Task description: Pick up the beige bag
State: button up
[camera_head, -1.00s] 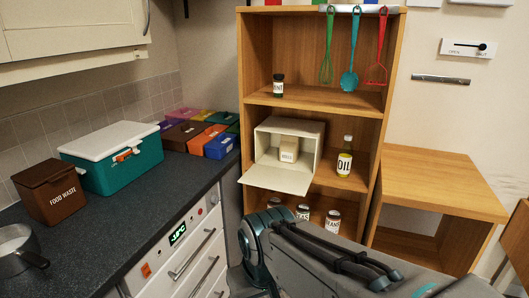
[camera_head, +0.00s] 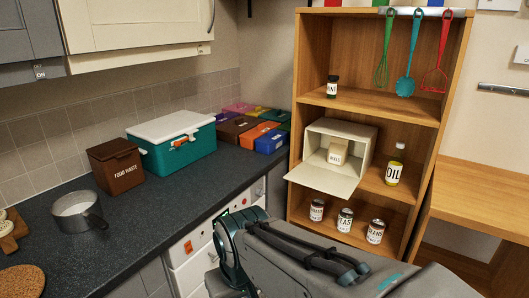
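The beige bag (camera_head: 338,152) is small and upright, with a dark printed label too small to read surely. It stands inside an open cream box (camera_head: 368,147) on the middle shelf of the wooden shelf unit (camera_head: 408,203). The box's front flap (camera_head: 322,178) is folded down and sticks out past the shelf edge. Nothing covers the bag from this side. My grey arm crosses the bottom of the picture, below and in front of the shelf unit. My gripper does not show.
An oil bottle (camera_head: 395,164) stands right of the box. Several cans, one of them here (camera_head: 345,219), stand on the shelf below. Utensils (camera_head: 405,70) hang above. The dark counter (camera_head: 140,218) at left holds a teal cooler (camera_head: 178,157), a brown food waste bin (camera_head: 117,171) and a pot (camera_head: 79,212).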

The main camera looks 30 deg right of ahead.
aim_at(338, 150)
jog(key=u, duration=2.55)
jog(key=k, duration=2)
jog(key=z, duration=2.2)
jog(key=i, duration=1.65)
